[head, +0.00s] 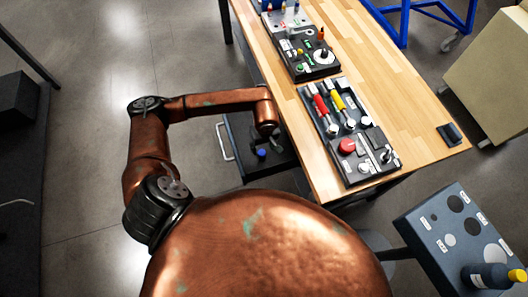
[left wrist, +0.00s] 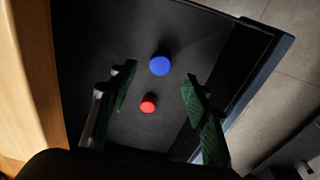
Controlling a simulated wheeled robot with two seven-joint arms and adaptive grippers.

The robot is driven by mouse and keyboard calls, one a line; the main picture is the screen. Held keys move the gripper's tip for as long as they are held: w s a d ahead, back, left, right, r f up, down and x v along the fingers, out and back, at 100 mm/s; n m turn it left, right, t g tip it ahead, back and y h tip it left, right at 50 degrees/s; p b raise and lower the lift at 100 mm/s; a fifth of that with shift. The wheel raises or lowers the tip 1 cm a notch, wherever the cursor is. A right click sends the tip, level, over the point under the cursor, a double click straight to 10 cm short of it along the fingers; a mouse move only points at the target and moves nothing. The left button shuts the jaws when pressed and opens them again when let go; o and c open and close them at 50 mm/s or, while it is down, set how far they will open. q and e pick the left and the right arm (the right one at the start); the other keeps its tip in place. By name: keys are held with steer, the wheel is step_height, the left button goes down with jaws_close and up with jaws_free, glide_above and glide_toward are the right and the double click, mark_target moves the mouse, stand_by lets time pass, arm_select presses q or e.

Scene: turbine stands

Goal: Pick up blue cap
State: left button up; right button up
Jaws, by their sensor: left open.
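The blue cap (head: 261,153) is a small round piece inside an open dark drawer (head: 236,141) beside the table. In the left wrist view the blue cap (left wrist: 160,66) stands on the black drawer floor, near a red cap (left wrist: 148,103). My left gripper (head: 277,139) is over the drawer, just above and right of the blue cap in the head view. In the left wrist view its two green-padded fingers (left wrist: 157,84) are spread wide and hold nothing. The blue cap appears between and beyond the fingertips. The red cap is not clear in the head view. My right gripper does not show.
The wooden table (head: 405,110) stands right of the drawer, its edge close to my left gripper. A dark panel with red and yellow handles (head: 333,152) sits on it. The drawer's side wall (left wrist: 262,55) bounds the space. A grey panel (head: 432,235) stands at lower right.

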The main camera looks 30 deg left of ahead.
mark_target(262, 153)
arm_select(q)
steer(key=shift+a+f, duration=0.2)
steer(key=shift+f, duration=0.25)
steer(key=f, duration=0.6)
steer(key=shift+w+a+f+p, duration=0.3)
steer(key=shift+w+a+p, duration=0.05)
steer(key=c, duration=0.9)
steer(key=shift+r, duration=0.1)
steer(key=shift+r, duration=0.55)
steer(key=s+d+r, duration=0.2)
steer(key=s+r, duration=0.2)
steer(key=s+d+r, duration=0.3)
steer(key=s+r, duration=0.1)
steer(key=s+d+r+b, duration=0.1)
steer(key=s+d+r, duration=0.1)
steer(key=s+r, duration=0.1)
steer(key=shift+s+d+r, duration=0.4)
